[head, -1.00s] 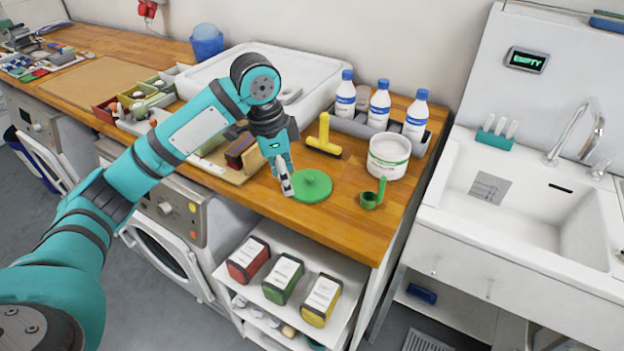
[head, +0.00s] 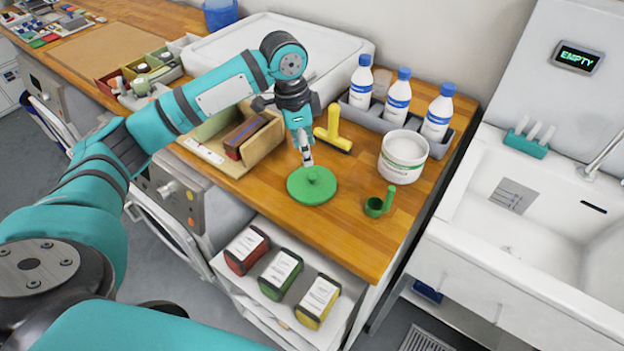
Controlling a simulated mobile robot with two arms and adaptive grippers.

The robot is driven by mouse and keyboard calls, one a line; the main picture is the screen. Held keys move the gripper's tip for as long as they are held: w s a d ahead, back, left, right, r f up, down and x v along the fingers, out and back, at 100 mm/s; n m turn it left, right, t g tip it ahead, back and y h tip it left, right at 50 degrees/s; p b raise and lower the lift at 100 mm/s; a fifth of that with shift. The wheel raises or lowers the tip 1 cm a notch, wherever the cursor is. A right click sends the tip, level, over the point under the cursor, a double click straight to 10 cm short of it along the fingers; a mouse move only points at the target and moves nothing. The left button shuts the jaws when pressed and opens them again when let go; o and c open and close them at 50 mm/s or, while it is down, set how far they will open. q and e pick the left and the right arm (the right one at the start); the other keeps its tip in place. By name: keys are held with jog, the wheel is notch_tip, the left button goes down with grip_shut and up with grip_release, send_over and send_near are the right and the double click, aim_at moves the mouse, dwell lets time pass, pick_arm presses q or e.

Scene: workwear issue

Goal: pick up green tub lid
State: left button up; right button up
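The white tub (head: 403,156) stands open-topped to the right of the lid. My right gripper is not in view.
A green scoop (head: 378,204) lies right of the lid. A yellow-handled squeegee (head: 334,130) lies behind it, and white bottles (head: 397,98) stand in a grey tray. A wooden holder (head: 240,160) is to the left. The sink (head: 520,215) is beyond the counter's right end.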

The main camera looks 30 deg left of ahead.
aim_at(311, 176)
pick_arm(q)
jog(key=f, duration=0.3)
jog(key=shift+w+d, duration=0.2)
jog(key=shift+w, duration=0.1)
jog(key=shift+f, duration=0.6)
jog(key=shift+d+f+p, duration=0.1)
jog(key=shift+f+p, duration=0.15)
jog(key=shift+p, duration=0.15)
notch_tip(311, 176, down, 4)
jog(key=shift+w+d+r+p, duration=0.1)
jog(key=shift+d+r+p, duration=0.05)
jog(key=shift+p, duration=0.4)
jog(key=shift+f, duration=0.45)
grip_shut()
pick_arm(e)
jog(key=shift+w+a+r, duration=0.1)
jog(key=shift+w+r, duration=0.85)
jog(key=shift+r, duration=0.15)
pick_arm(q)
jog(key=shift+r, duration=0.1)
